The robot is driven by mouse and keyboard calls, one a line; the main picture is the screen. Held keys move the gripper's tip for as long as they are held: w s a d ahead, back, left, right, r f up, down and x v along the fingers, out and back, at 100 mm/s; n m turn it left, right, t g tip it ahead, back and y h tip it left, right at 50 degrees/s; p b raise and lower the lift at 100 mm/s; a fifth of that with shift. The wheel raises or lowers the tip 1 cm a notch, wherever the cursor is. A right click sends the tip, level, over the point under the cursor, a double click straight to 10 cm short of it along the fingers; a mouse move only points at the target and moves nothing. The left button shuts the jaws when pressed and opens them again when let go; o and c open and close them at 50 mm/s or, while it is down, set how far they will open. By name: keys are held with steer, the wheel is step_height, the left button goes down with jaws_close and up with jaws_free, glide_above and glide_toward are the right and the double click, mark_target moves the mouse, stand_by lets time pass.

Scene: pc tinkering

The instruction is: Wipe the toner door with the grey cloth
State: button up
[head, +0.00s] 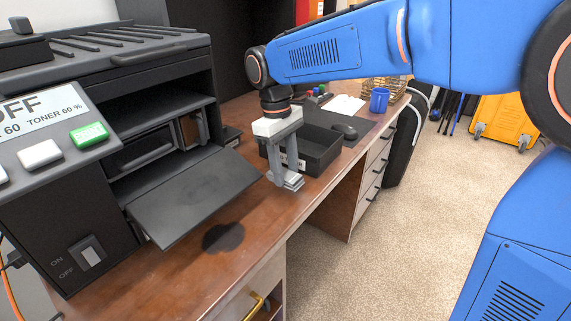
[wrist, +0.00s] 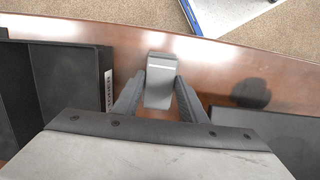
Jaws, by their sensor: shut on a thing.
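The toner door (head: 195,195) is folded down from the black printer in the head view and lies open, nearly flat, over the desk. Part of it shows as a dark panel at the lower right of the wrist view (wrist: 285,135). My gripper (head: 283,172) points down, to the right of the door and apart from it. It is shut on the grey cloth (head: 288,182), a small folded piece at the fingertips, close above or on the desk; I cannot tell which. In the wrist view the cloth (wrist: 160,82) sits between the fingers.
A black bin (head: 318,150) stands right behind my gripper; its label shows in the wrist view. A dark round patch (head: 223,237) lies on the desk before the door. The desk's front strip is clear.

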mark_target(286, 174)
steer(key=shift+f, duration=1.3)
steer(key=o, duration=1)
steer(key=shift+f, duration=0.15)
steer(key=c, duration=1.1)
steer(key=shift+c, duration=0.6)
steer(key=shift+r, duration=4.05)
